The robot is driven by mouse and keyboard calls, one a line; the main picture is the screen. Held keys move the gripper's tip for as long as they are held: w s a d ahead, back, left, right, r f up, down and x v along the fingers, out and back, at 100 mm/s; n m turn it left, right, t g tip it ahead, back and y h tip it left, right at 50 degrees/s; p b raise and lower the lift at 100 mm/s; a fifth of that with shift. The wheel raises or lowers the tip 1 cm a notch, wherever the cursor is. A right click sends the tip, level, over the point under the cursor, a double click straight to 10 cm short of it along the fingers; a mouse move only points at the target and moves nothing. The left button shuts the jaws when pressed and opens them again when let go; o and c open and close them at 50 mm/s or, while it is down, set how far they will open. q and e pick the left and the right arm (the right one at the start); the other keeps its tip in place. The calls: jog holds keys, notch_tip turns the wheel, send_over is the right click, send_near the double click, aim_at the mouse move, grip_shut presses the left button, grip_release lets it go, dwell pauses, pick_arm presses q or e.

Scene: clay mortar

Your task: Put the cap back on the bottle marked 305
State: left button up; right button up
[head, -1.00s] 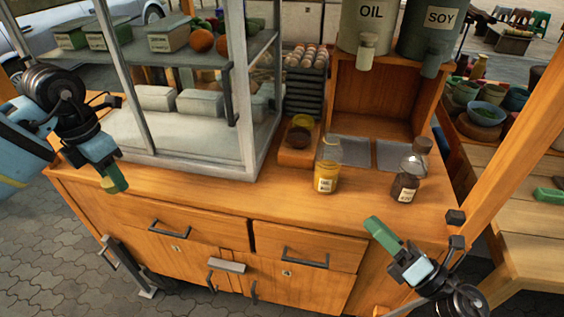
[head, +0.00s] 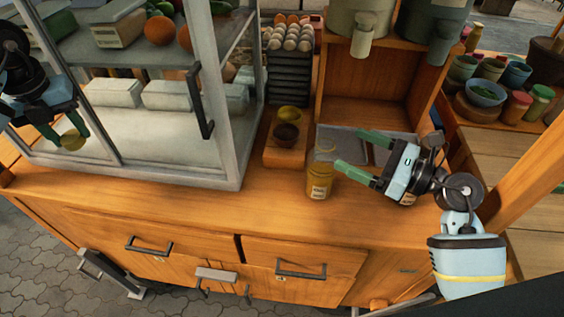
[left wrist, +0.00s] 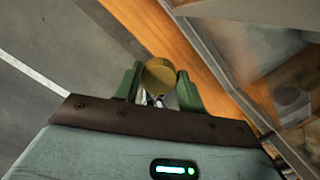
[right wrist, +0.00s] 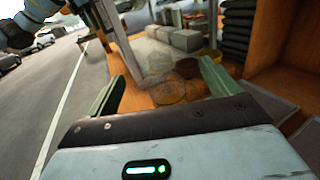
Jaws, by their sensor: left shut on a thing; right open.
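A clear bottle (head: 319,182) with yellow contents, a pale label and no cap stands upright on the wooden counter. Its label is too small to read. It also shows in the right wrist view (right wrist: 168,92). My left gripper (head: 68,138) is shut on a round yellow cap (left wrist: 159,75), at the far left in front of the glass case. My right gripper (head: 352,153) is open, its green fingers just right of the bottle and pointing at it, with nothing between them. A dark bottle (head: 407,197) with a pale label is mostly hidden behind the right gripper.
A glass case (head: 165,178) stands between my left gripper and the bottle. A wooden block (head: 284,158) with a yellow and a dark bowl is left of the bottle. A wooden shelf (head: 365,103) with large dispensers stands behind. The counter front (head: 240,212) is clear.

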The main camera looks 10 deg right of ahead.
aim_at(322, 167)
pick_arm(q)
jog(key=shift+s, duration=0.1)
pick_arm(e)
jog(key=shift+s, duration=0.1)
jog(key=shift+f, duration=0.1)
pick_arm(q)
jog(key=shift+f, duration=0.7)
jog(key=shift+r, duration=0.4)
pick_arm(e)
notch_tip(322, 167, down, 8)
jog(key=a, duration=0.1)
jog(key=shift+w, duration=0.45)
